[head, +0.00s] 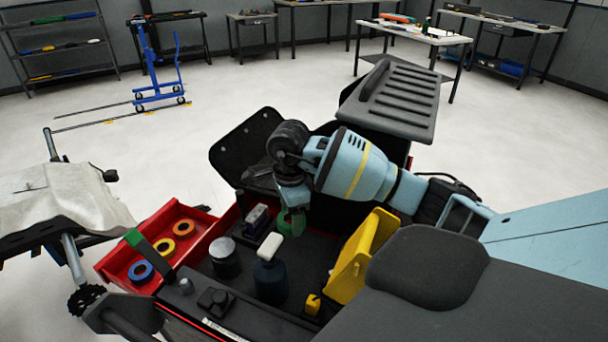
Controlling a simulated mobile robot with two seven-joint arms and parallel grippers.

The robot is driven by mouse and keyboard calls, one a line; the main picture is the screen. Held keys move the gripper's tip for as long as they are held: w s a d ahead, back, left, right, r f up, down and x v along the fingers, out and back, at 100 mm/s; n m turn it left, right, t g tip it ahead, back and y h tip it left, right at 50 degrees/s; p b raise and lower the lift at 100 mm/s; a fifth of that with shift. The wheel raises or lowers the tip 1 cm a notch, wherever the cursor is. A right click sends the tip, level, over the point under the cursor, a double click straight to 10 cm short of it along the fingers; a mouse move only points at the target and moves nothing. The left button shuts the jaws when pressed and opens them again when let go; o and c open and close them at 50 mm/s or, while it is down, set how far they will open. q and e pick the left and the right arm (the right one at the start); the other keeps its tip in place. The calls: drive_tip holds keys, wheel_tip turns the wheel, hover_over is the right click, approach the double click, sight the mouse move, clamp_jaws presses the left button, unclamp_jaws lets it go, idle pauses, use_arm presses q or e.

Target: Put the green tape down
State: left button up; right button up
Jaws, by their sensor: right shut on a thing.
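The green tape (291,224) is a green roll, partly hidden by my right gripper (291,208). My right gripper points down and is shut on it, over the back part of the dark cart tray (318,252). I cannot tell whether the roll touches the tray. A red drawer (112,266) to the left holds an orange tape roll (184,227), a yellow one (164,246) and a blue one (141,271). My left gripper is not in view.
Near the tape stand a dark bottle with a white top (271,272), a dark round container (224,260) and a small box (257,220).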

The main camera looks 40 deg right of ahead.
sight(303, 253)
drive_tip(key=d+m, duration=0.1)
drive_tip(key=s+d+f+m, duration=0.1)
drive_tip(key=shift+s+d+f+m, duration=0.1)
drive_tip(key=shift+d+f+m, duration=0.1)
drive_tip(key=shift+d+m, duration=0.15)
drive_tip(key=shift+a+f, duration=0.1)
drive_tip(key=shift+f, duration=4.9)
drive_tip(key=shift+f, duration=0.15)
drive_tip(key=shift+f, duration=0.15)
drive_tip(key=o, duration=1)
drive_tip(key=shift+c, duration=0.2)
wheel_tip(303, 253, up, 13)
drive_tip(key=shift+f, duration=0.2)
